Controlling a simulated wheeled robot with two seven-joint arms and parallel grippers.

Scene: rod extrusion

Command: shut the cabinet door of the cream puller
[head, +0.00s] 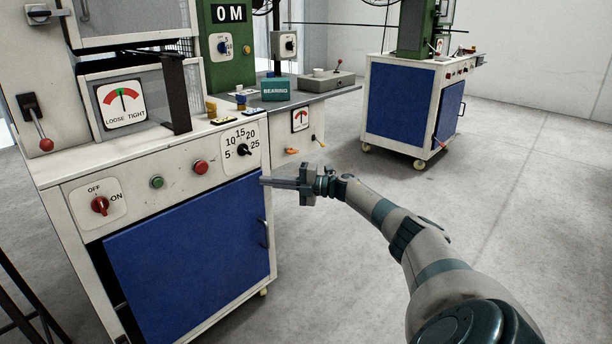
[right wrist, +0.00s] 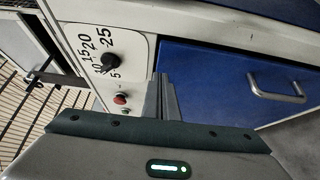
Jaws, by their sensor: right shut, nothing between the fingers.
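The cream puller (head: 165,170) stands at the left in the head view. Its blue cabinet door (head: 190,265) covers most of the lower front, with a dark gap along its top and left edges; I cannot tell exactly how far it stands open. Its metal handle (head: 265,235) is near the right edge. My right gripper (head: 265,181) is shut and empty, its fingertips by the door's upper right corner; I cannot tell if they touch it. In the right wrist view the fingers (right wrist: 160,95) point at the blue door (right wrist: 215,80), left of its handle (right wrist: 277,88). My left gripper is out of view.
The panel above the door carries a red on/off switch (head: 100,205), green and red buttons and a speed dial (head: 241,150). A grey bench (head: 335,93) with a teal box (head: 275,89) stands behind. Another machine with a blue-doored cabinet (head: 398,105) is farther back. The floor to the right is clear.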

